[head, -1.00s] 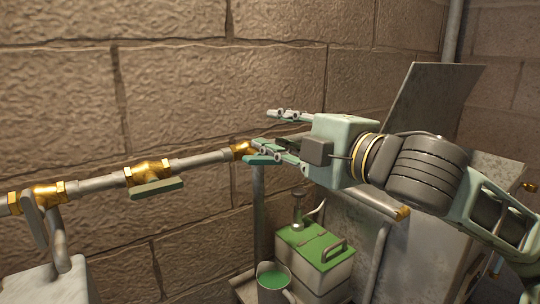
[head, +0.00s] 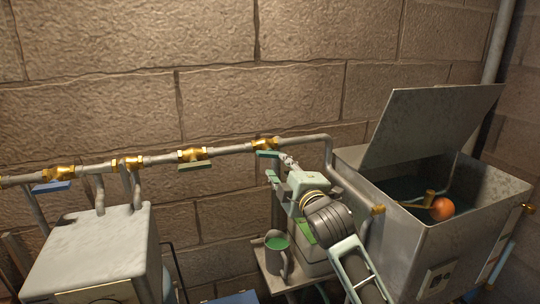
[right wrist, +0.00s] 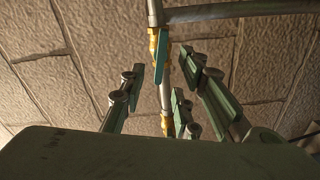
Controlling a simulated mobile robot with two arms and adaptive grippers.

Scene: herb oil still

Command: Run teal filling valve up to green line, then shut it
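The teal filling valve has a brass body (head: 265,144) on the wall pipe and a flat teal handle (head: 267,154) lying roughly along that pipe. The handle also shows in the right wrist view (right wrist: 160,58). My right gripper (head: 280,170) is just in front of and below the handle, its fingers spread with nothing between them that I can make out. In the right wrist view the handle appears beyond the gap between the fingers (right wrist: 157,103); I cannot tell whether any finger touches it. I cannot make out the green line. My left gripper is not in view.
An open metal tank (head: 470,235) with an orange float (head: 442,209) stands at the right, its lid (head: 425,125) raised. An olive-handled valve (head: 193,156) and a blue handle (head: 50,187) sit farther left. A mug (head: 279,262) and a green-topped box (head: 305,230) are below.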

